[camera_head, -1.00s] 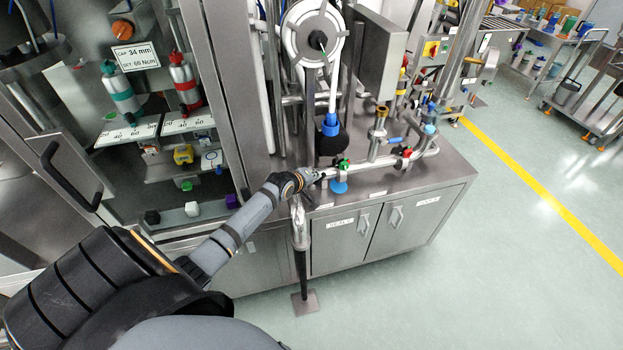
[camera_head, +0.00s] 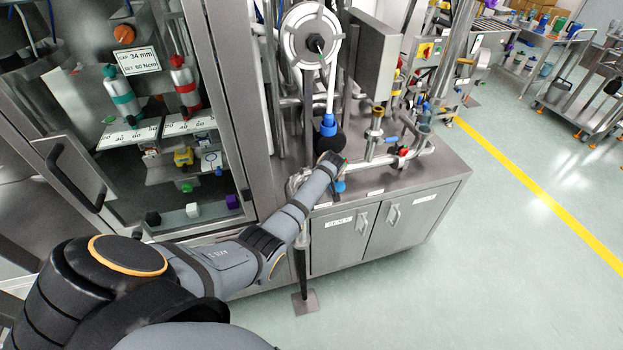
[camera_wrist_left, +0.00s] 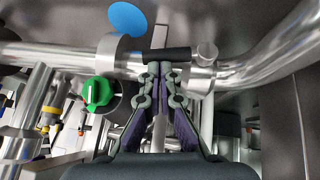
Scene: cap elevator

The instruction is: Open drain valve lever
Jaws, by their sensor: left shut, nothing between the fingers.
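In the left wrist view, a steel pipe (camera_wrist_left: 235,70) runs across. A green knob (camera_wrist_left: 98,93) with a white line sits to the left, and a blue disc (camera_wrist_left: 128,18) shows above the pipe. My left gripper (camera_wrist_left: 161,68) is shut with its fingertips close to the pipe, right of the green knob. A short dark bar (camera_wrist_left: 168,54) lies across the fingertips; I cannot tell whether it is the drain valve lever or whether they touch it. In the head view, my wrist hides the fingertips; the blue disc (camera_head: 340,186) shows just below. My right gripper is not in view.
A steel cabinet (camera_head: 400,220) carries the pipework. A red valve handle (camera_head: 404,151) and a brass fitting (camera_head: 377,112) stand to the right of my wrist. A glass-fronted machine (camera_head: 225,110) stands at the left.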

